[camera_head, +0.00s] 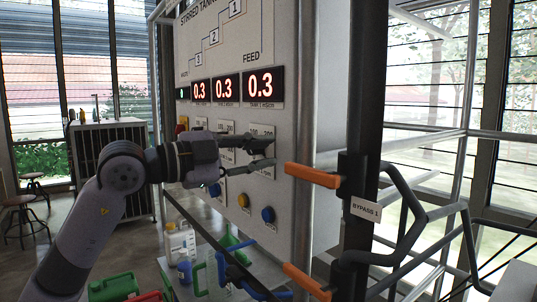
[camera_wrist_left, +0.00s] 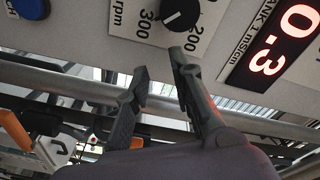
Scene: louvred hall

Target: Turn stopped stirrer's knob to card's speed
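The upright panel (camera_head: 310,60) carries several dials under red displays. My left gripper (camera_head: 272,152) is in front of the rightmost dial plate (camera_head: 262,131), partly covering it. In the left wrist view a black knob (camera_wrist_left: 182,14) with a white pointer mark sits on a white dial marked 200, 300 and rpm. The left gripper (camera_wrist_left: 158,62) is open there, its two fingers apart and empty. One fingertip overlaps the dial plate's edge near the knob; contact cannot be told. I cannot make out a speed card, or which stirrer is stopped. My right gripper is not in view.
Red displays (camera_head: 255,85) read 0.3. Orange-handled valves (camera_head: 312,175) and dark pipes tagged BYPASS 1 stand close on the right. A shelf below holds bottles and a green funnel (camera_head: 231,243).

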